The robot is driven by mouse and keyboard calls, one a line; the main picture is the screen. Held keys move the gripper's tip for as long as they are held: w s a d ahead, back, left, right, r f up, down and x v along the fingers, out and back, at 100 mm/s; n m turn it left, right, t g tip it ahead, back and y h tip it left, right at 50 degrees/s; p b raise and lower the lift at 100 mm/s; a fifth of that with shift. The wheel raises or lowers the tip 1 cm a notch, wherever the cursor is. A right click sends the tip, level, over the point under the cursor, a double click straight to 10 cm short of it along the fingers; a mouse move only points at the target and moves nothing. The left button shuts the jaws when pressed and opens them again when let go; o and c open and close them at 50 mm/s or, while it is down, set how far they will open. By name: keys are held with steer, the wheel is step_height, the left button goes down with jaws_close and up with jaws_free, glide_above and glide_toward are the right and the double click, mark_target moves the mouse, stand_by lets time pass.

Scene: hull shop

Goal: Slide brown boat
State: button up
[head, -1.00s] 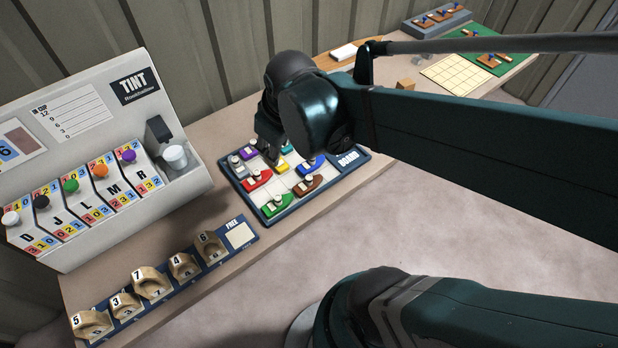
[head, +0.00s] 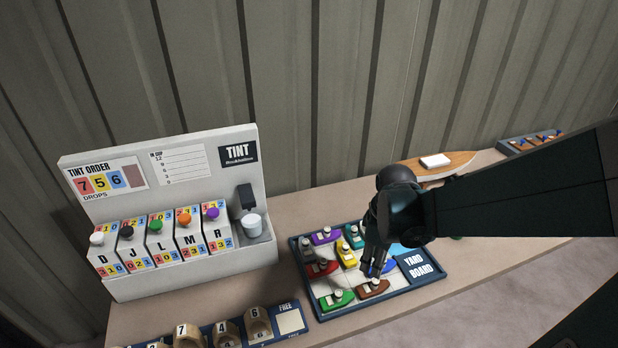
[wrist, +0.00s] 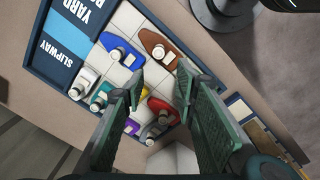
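The brown boat (head: 374,289) lies on the yard board (head: 418,268), at its front edge right of the green boat (head: 337,300). In the wrist view the brown boat (wrist: 160,46) lies just beyond my fingertips, with its white peg and deck piece showing. My gripper (head: 372,268) is over the board, close above or behind the brown boat; the exact gap is unclear. In the wrist view my gripper (wrist: 160,88) has its fingers apart with nothing held between them. The blue boat (wrist: 117,50) is beside the brown one.
Red (head: 321,267), yellow (head: 346,254), purple (head: 326,236), teal and grey boats crowd the board. The slipway panel (wrist: 55,46) is at one board end. The tint machine (head: 180,225) stands left; numbered blocks (head: 258,324) sit in front. Bare tabletop lies around the board.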

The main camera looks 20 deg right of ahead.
mark_target(376, 280)
steer(key=shift+s+d+f+n+g, duration=0.15)
steer(key=shift+d+f+n+g, duration=0.1)
steer(key=shift+d+f, duration=0.35)
steer(key=shift+s+d+f+n+g, duration=0.15)
steer(key=shift+d+f+n, duration=0.1)
steer(key=shift+f, duration=0.5)
steer(key=shift+f, duration=0.15)
steer(key=shift+f+b, duration=1.05)
steer(key=shift+f, duration=2.7)
steer(key=shift+c, duration=0.4)
jaws_close()
